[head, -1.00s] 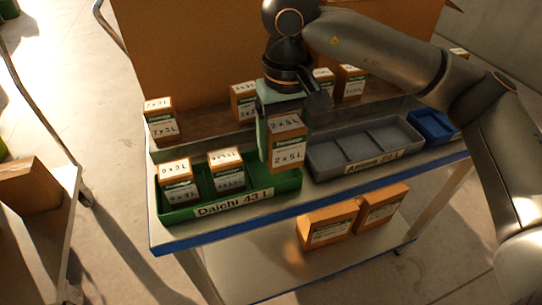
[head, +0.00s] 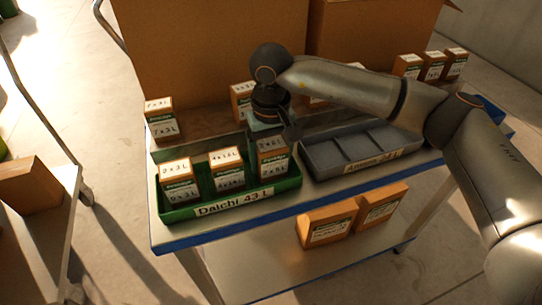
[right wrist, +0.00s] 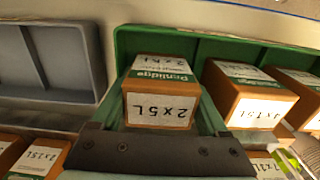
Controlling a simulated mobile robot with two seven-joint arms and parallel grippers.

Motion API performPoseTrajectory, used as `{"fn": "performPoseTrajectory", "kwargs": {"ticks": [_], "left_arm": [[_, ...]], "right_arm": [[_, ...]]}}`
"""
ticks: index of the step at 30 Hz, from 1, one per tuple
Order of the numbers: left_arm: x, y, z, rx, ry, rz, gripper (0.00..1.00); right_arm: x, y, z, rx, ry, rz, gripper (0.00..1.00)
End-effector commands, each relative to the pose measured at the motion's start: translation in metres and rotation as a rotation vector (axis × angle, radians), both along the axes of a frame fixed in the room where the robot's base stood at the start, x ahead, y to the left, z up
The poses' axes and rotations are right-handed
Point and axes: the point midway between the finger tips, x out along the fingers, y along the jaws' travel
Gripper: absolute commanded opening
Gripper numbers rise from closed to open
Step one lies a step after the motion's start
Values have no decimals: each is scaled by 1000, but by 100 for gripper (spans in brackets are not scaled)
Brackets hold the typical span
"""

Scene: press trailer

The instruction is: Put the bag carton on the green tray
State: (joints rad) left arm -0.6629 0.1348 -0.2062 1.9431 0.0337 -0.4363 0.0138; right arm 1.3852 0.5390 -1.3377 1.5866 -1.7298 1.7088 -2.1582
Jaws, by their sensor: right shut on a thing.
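The green tray (head: 176,215), labelled "Daichi 43 L", lies at the front left of the table. My right gripper (head: 271,137) is shut on the bag carton (head: 272,166), an orange-brown box marked 2 x 5 L. The carton is upright inside the right end of the tray. Whether its base touches the tray floor is hidden by the front wall. In the right wrist view the carton (right wrist: 160,100) sits between the two fingers, with the tray wall (right wrist: 210,43) behind it. Two other cartons (head: 179,184) (head: 227,172) stand in the tray's left and middle. My left gripper is out of view.
A grey divided tray (head: 322,166), empty in its visible part, lies just right of the green tray. A blue tray (head: 490,108) is partly behind my arm. Several cartons (head: 160,120) stand along the back before large cardboard boxes (head: 210,50). Two cartons (head: 328,226) stand on the lower shelf.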

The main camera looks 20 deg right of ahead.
Motion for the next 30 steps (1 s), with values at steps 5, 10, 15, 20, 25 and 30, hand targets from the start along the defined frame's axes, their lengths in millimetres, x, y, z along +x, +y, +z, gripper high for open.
{"fn": "performPoseTrajectory", "kwargs": {"ticks": [5,10,15,20,25,30], "left_arm": [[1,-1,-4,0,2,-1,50],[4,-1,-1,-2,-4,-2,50],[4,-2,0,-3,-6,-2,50],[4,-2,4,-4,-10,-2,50],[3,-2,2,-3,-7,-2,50],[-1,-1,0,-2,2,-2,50]], "right_arm": [[0,0,-4,0,0,0,80],[0,0,-3,0,0,-1,90],[0,0,-2,0,0,-1,90],[1,0,8,2,-3,-1,90],[1,0,42,2,-4,-1,90],[1,1,79,1,-4,0,90]]}}
